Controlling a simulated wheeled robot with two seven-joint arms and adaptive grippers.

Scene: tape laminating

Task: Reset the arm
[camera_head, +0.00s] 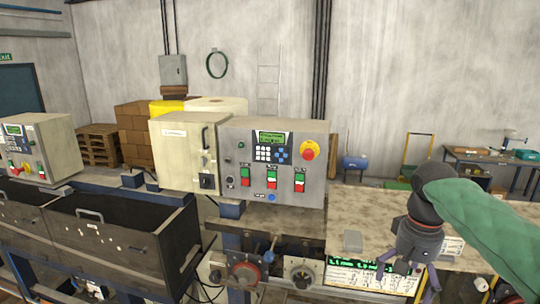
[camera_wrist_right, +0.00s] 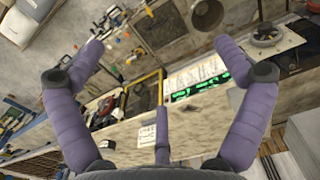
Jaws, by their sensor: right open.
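My right gripper (camera_head: 408,279) hangs at the lower right of the head view, at the front edge of the speckled worktop (camera_head: 385,215), in front of the green-lit display (camera_head: 357,263). My right arm, in a green sleeve, comes in from the right. In the right wrist view the purple fingers of my right gripper (camera_wrist_right: 158,55) are spread wide, with nothing between them. My left gripper is not in view.
A grey control box (camera_head: 275,160) with buttons and a red-yellow knob stands behind the worktop. Dark bins (camera_head: 120,235) are at the left. Two dials (camera_head: 300,272) sit below the box. The worktop's right part looks mostly clear.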

